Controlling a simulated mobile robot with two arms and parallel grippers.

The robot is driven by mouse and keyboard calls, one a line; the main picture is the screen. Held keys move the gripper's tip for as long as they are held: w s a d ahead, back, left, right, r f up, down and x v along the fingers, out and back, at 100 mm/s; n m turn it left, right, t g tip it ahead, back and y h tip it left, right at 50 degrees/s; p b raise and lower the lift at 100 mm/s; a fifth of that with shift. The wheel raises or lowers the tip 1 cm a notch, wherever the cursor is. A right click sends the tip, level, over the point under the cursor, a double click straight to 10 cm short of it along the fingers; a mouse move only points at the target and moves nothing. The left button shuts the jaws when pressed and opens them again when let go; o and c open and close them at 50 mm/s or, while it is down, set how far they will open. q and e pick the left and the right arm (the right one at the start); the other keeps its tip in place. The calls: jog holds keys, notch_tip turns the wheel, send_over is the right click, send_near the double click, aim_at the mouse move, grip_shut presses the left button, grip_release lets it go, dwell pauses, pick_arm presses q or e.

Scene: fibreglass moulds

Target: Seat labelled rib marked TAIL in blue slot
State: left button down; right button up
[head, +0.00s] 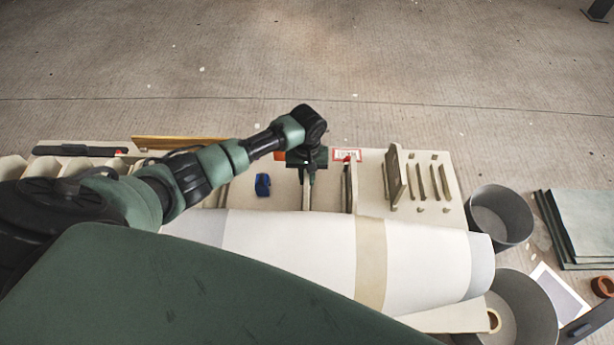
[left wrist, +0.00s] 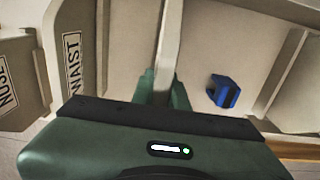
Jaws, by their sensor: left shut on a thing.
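My left gripper (head: 307,172) points down over the pale board and is shut on a thin beige rib (head: 306,197). In the left wrist view my left gripper's fingers (left wrist: 162,90) close on both sides of this rib (left wrist: 170,38); no label on it faces the camera. The blue slot piece (head: 262,185) is on the board, left of the held rib in the head view; it also shows in the left wrist view (left wrist: 223,91), apart from the gripper. My right gripper is not in view.
A rib labelled WAIST (left wrist: 73,55) and one labelled NOSE (left wrist: 10,80) stand beside the held rib. Several upright ribs (head: 395,178) stand on the board's right. A large white mould (head: 290,240) lies in front. Grey bins (head: 503,213) stand at right.

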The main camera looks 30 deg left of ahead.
pick_arm(q)
jog(key=shift+p, duration=0.85)
dwell(1.1)
jog(key=shift+f+b, duration=1.45)
jog(key=shift+f, duration=1.05)
jog(key=c, duration=1.3)
grip_release()
notch_tip(320, 180, up, 8)
jog(key=shift+f+p, duration=0.1)
jog(key=shift+p, duration=0.5)
